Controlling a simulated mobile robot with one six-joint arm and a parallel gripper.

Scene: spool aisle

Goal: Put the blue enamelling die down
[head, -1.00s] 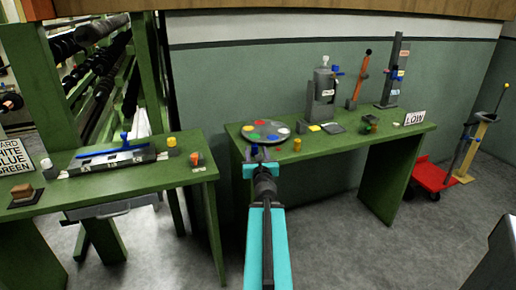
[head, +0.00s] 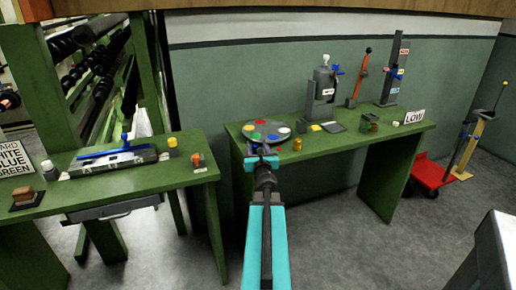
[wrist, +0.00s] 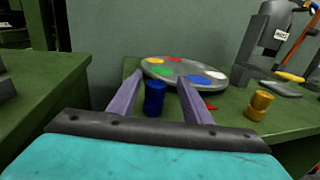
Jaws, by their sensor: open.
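The blue enamelling die (wrist: 154,98) is a small blue cylinder standing upright on the green bench. In the wrist view it is between the two spread fingers of my gripper (wrist: 161,100), closer to the left finger, with a clear gap to the right one. My gripper is open. In the head view my gripper (head: 262,150) is at the front left of the right-hand bench (head: 345,148), just in front of the round colour palette (head: 279,138). There the die is mostly hidden by the fingers.
A gold cylinder (wrist: 259,105) stands to the right of my gripper. A small red piece (wrist: 210,107) lies by the right finger. A grey press (head: 321,95) stands farther right. The left bench (head: 110,184) holds a tool block; a floor gap separates the benches.

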